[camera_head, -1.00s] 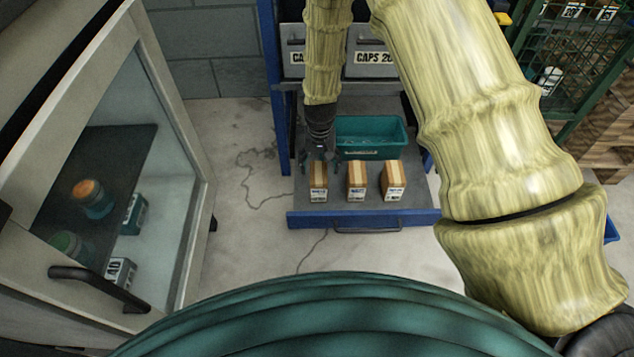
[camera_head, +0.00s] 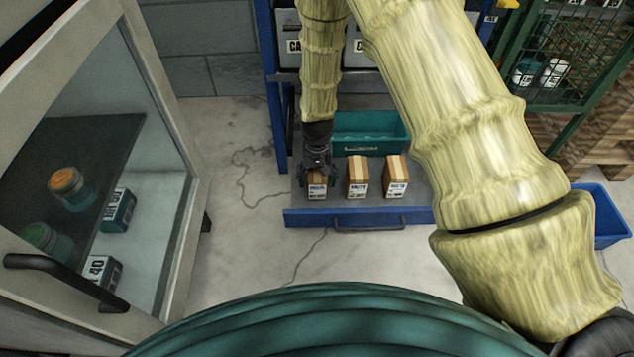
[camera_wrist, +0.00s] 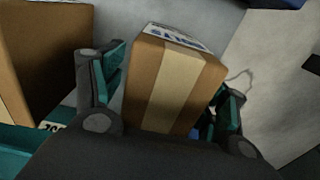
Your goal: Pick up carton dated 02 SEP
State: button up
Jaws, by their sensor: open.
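Three small brown cartons with tan tape and white labels stand in a row in an open blue-fronted drawer. My gripper (camera_head: 318,172) is over the left carton (camera_head: 317,191) in the head view and hides its upper part. In the wrist view the left carton (camera_wrist: 172,85) sits between my two open fingers, with the fingers apart from or close beside its sides; contact cannot be told. The middle carton (camera_head: 357,177) and the right carton (camera_head: 395,177) stand free to the right. The label dates are too small to read.
A teal bin (camera_head: 368,133) lies behind the cartons in the drawer (camera_head: 360,217). A glass-doored cabinet (camera_head: 165,190) with jars stands on the left. A green mesh cage (camera_head: 560,90) and a blue bin (camera_head: 600,215) are on the right. The floor left of the drawer is clear.

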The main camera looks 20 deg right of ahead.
jog(key=c, duration=1.2)
jog(key=shift+c, duration=0.5)
jog(key=shift+r, duration=0.15)
